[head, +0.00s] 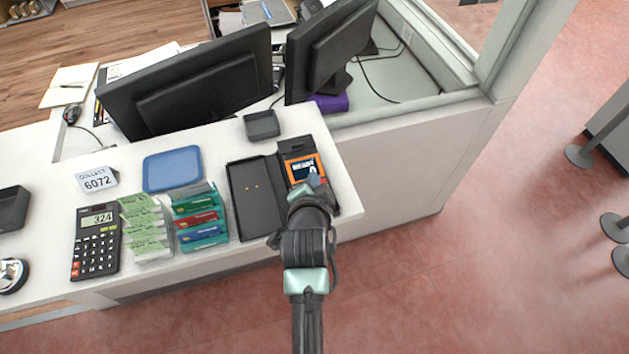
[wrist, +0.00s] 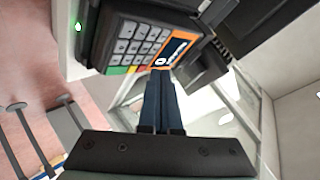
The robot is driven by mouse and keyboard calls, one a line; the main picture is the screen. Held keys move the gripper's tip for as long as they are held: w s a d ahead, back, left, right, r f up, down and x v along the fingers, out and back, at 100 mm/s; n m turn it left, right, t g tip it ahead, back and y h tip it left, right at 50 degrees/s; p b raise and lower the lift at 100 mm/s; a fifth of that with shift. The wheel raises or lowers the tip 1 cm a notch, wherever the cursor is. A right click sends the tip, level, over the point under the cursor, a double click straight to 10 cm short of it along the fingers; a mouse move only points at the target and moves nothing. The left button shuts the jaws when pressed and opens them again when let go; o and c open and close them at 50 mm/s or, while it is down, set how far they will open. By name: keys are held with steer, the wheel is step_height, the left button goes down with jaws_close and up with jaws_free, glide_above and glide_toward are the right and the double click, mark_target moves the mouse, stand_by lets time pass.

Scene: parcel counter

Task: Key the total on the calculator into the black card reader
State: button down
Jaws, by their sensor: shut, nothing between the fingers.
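The calculator (head: 96,252) lies on the counter at the left in the head view, and its display seems to read 324. The black card reader (head: 299,148) stands at the counter's right end, with an orange-framed screen. In the wrist view the reader (wrist: 108,22) shows grey number keys, coloured keys along one edge and the lit screen; its text is too small to read surely. My gripper (wrist: 160,74) is shut and empty, its fingertips in front of the reader near the screen's edge. Contact cannot be told. In the head view my gripper (head: 313,182) covers the reader's keypad.
A black open tray (head: 254,207) lies left of the reader. Card racks (head: 200,215), a blue mat (head: 172,169) and a sign reading COLLECT 6072 (head: 97,181) are farther left. Two monitors (head: 190,84) stand behind. The counter ends just right of the reader.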

steer(key=shift+f, duration=0.1)
stand_by(0.3)
steer(key=shift+w+f+b, duration=0.1)
steer(key=shift+f+b, duration=0.25)
steer(key=shift+f, duration=0.25)
stand_by(0.5)
steer(key=shift+r+p, duration=0.5)
steer(key=shift+r, duration=0.25)
steer(key=shift+a, duration=0.1)
steer(key=shift+s+a, duration=0.45)
steer(key=shift+a, duration=0.4)
